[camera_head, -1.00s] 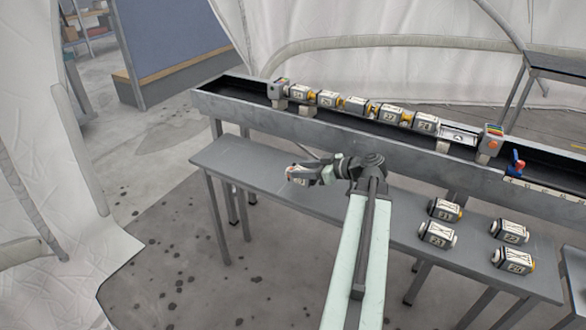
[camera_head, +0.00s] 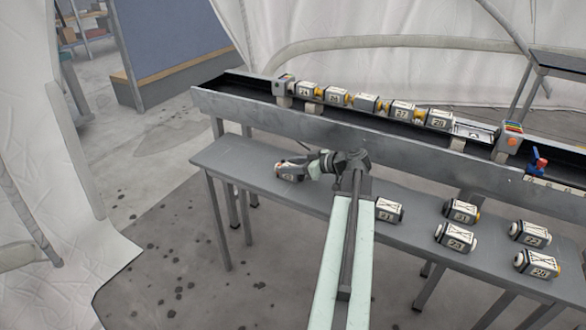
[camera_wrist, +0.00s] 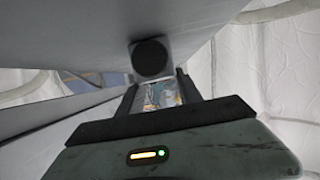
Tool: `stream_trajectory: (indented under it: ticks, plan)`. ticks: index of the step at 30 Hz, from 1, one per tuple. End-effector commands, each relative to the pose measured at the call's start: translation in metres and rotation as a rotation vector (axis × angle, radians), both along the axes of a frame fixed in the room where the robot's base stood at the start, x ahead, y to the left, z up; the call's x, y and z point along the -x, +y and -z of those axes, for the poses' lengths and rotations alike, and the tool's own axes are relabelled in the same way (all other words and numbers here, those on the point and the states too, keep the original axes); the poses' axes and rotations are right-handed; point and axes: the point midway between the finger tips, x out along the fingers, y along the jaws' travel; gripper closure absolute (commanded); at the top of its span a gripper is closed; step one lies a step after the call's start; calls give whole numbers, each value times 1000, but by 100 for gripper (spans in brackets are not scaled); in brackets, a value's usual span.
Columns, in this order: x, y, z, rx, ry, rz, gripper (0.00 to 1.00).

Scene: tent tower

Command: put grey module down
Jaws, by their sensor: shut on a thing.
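The grey module (camera_head: 289,171) is at the tip of my gripper (camera_head: 308,166), over the left part of the low grey bench (camera_head: 232,166) in the head view. My gripper is shut on it. I cannot tell whether the module touches the bench top. In the wrist view a grey block with a dark round face (camera_wrist: 151,60) sits between the fingers of my gripper (camera_wrist: 160,78), close to a grey surface. My fingers hide part of the module in the head view.
Several white numbered modules (camera_head: 456,236) stand on the bench's right part. One more (camera_head: 389,210) stands beside my arm. Behind the bench, a raised grey trough (camera_head: 240,104) carries a row of joined modules (camera_head: 366,104). The bench's far left end is clear.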

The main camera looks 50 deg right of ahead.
Motion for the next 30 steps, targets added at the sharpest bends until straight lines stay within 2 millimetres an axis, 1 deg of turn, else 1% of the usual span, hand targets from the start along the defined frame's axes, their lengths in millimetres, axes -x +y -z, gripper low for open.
stream_trajectory:
  ticks: [3, 4, 5, 6, 14, 17, 20, 27, 30]
  plan:
    - [1, -1, 3, -1, -1, 1, 100]
    - [1, -1, 3, 0, 0, 2, 56]
    - [1, -1, 2, 0, 0, 2, 47]
    - [1, -1, 2, 0, 0, 2, 37]
    - [1, -1, 2, 0, 0, 3, 37]
    - [1, -2, -3, 0, 0, 3, 37]
    - [15, -6, -9, 0, 0, 8, 37]
    - [69, -19, -34, 0, -1, 8, 37]
    - [88, -24, -42, 0, -1, 8, 37]
